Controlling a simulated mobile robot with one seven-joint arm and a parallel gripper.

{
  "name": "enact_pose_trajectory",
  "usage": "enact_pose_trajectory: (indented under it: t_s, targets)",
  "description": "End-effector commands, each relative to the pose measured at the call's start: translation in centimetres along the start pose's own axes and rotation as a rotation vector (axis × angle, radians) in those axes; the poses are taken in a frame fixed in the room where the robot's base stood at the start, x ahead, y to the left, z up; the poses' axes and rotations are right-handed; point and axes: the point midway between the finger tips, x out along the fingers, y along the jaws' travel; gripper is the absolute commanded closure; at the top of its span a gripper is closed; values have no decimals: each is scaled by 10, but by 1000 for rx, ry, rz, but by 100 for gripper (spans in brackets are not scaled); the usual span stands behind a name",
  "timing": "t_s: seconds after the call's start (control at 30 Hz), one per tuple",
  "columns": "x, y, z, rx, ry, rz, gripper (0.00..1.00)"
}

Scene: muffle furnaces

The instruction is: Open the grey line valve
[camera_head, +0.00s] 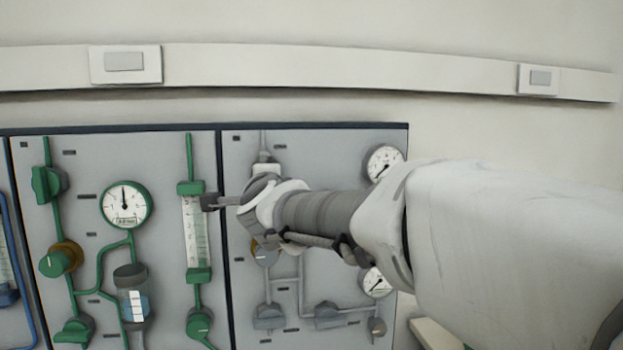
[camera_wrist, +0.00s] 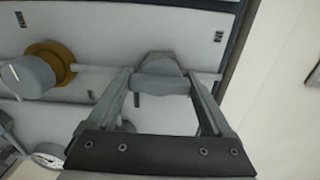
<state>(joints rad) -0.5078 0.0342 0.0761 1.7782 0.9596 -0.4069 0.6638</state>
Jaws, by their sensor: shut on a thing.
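The grey line valve (camera_wrist: 157,66) is a rounded grey handle on a thin grey pipe. In the wrist view it sits between the two fingertips of my gripper (camera_wrist: 160,80), which is shut on it. In the head view my gripper (camera_head: 235,201) is at the upper left of the grey-piped panel (camera_head: 330,155). There the gripper and wrist largely hide the valve, so its handle angle is hard to read.
A grey knob (camera_wrist: 28,75) with a yellow collar is on the same pipe. Gauges (camera_head: 384,163) are at the panel's right, and lower grey valves (camera_head: 268,317) sit below. The green-piped panel (camera_head: 90,220) with its flow tube (camera_head: 194,235) is close on the left.

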Motion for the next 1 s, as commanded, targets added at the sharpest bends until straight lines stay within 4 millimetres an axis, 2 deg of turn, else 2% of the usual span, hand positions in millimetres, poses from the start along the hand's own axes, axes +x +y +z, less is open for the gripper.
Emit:
enact_pose_trajectory:
  t_s: [0.1, 0.13, 0.2, 0.57, 0.67, 1.0]
  targets:
    - [0, 0, 0, 4, 0, 1, 71]
    - [0, 0, 0, 4, 0, 1, 11]
    - [0, 0, 0, 4, 0, 1, 0]
    - [-7, -1, 0, 2, 0, -1, 0]
    - [-19, -2, 0, 1, -1, -1, 0]
    - [-84, -2, 0, 1, -1, -1, 0]
